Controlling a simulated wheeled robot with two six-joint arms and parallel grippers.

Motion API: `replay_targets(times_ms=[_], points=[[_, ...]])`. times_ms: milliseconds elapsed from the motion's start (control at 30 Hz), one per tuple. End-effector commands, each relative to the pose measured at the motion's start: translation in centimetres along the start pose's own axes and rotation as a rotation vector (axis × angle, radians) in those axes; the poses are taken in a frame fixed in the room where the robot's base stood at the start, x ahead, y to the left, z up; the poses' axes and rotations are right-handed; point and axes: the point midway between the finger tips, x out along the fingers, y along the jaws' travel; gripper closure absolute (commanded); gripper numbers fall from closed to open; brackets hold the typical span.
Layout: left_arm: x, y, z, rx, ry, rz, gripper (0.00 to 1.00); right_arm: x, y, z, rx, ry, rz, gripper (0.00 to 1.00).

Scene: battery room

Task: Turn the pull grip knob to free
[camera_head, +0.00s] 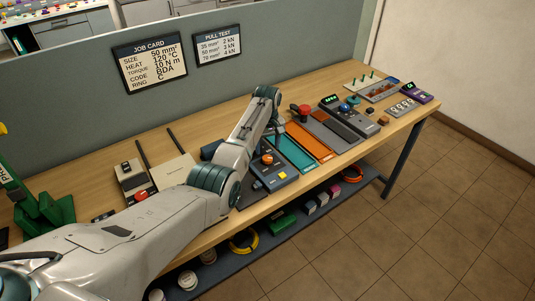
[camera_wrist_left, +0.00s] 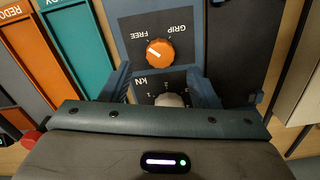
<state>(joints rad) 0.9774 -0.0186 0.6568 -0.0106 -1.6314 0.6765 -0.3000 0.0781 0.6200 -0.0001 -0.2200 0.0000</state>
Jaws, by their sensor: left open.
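The pull grip knob is a round orange knob (camera_wrist_left: 160,52) with a white pointer mark, on a dark panel. GRIP and FREE are printed beside it, upside down in the left wrist view. The mark points towards the left, on the FREE label's side; its exact setting is hard to read. The knob also shows in the head view (camera_head: 267,160) on a blue unit. My left gripper (camera_wrist_left: 159,72) is open, its fingers apart on either side of the panel, with the knob just beyond the tips and nothing held. A grey knob by the kN scale is partly hidden by the gripper body.
Teal (camera_head: 296,153) and orange (camera_head: 310,142) trays lie right of the unit. A red button device (camera_head: 300,112) and a blue-knobbed box (camera_head: 350,116) stand further right. A box with a red button (camera_head: 137,190) stands left. A shelf below holds coils and boxes.

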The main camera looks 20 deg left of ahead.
Motion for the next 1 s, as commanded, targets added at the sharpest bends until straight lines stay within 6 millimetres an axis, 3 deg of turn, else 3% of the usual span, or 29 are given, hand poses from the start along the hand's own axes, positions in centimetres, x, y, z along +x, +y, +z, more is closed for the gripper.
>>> replay_targets(times_ms=[200,400,1000], points=[[-3.8,0.0,-0.1,0.0,0.002,0.002,0.45,1.4,0.1,0.1,-0.001,0.0,0.002,0.64],[-5.6,0.0,0.0,0.0,0.001,0.0,0.45,1.7,0.1,0.2,-0.001,0.0,0.003,0.64],[-5.8,0.0,0.0,0.0,0.0,-0.001,0.45,1.7,0.1,-0.3,-0.001,0.006,0.003,0.64]])
